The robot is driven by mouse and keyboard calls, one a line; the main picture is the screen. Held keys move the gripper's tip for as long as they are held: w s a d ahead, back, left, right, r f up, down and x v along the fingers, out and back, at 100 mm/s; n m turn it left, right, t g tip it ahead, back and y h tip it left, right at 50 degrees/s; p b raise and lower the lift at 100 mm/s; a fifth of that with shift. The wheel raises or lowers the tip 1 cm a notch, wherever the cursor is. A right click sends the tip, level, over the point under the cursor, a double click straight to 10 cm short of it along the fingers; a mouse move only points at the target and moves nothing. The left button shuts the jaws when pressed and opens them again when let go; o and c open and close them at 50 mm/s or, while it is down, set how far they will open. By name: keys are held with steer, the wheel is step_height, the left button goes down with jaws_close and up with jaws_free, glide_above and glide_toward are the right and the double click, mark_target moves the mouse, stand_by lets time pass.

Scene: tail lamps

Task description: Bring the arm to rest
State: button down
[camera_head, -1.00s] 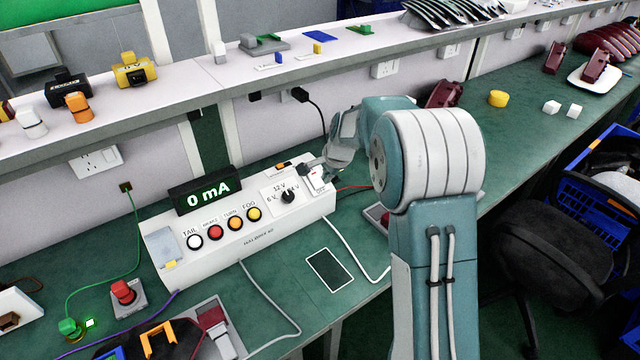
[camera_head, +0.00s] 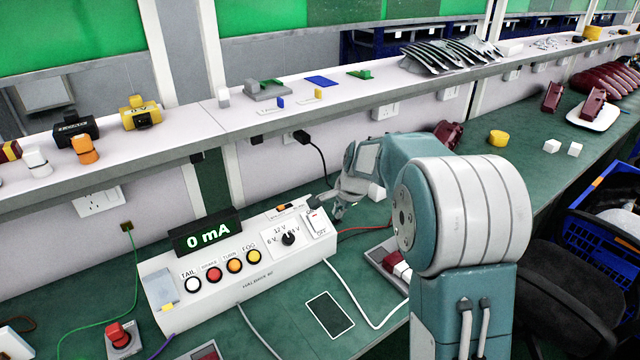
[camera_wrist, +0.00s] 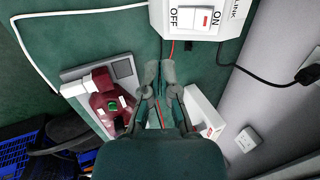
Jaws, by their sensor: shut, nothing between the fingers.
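My gripper (camera_wrist: 160,88) is shut and empty in the wrist view, its fingertips above the green bench top below the test box's switch end. In the head view my gripper (camera_head: 338,212) is partly hidden and hangs beside the right end of the white test box (camera_head: 185,318). The box's rocker switch (camera_wrist: 201,18) has OFF and ON marks. The box's display (camera_head: 206,234) reads 0 mA. A dark red lamp (camera_wrist: 108,103) sits in a grey fixture (camera_wrist: 72,75) left of my gripper in the wrist view.
A white block (camera_wrist: 204,110) is close to the right of my gripper in the wrist view. A red wire and a white cable (camera_head: 352,290) run over the bench. A shelf (camera_head: 240,112) with small parts runs behind. A blue crate (camera_head: 600,215) and dark chair stand at right.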

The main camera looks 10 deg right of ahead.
steer(key=s+a+r+n, duration=0.1)
steer(key=s+r+n, duration=0.2)
steer(key=s+r, duration=0.35)
steer(key=s+a+r+n, duration=0.2)
steer(key=s+r+n, duration=0.15)
steer(key=s, duration=0.55)
steer(key=s+n+t+h, duration=0.1)
steer(key=s+n, duration=0.6)
steer(key=s, duration=1.2)
steer(key=shift+r+t+h, duration=0.15)
steer(key=shift+t+h, duration=0.15)
steer(key=shift+h, duration=0.1)
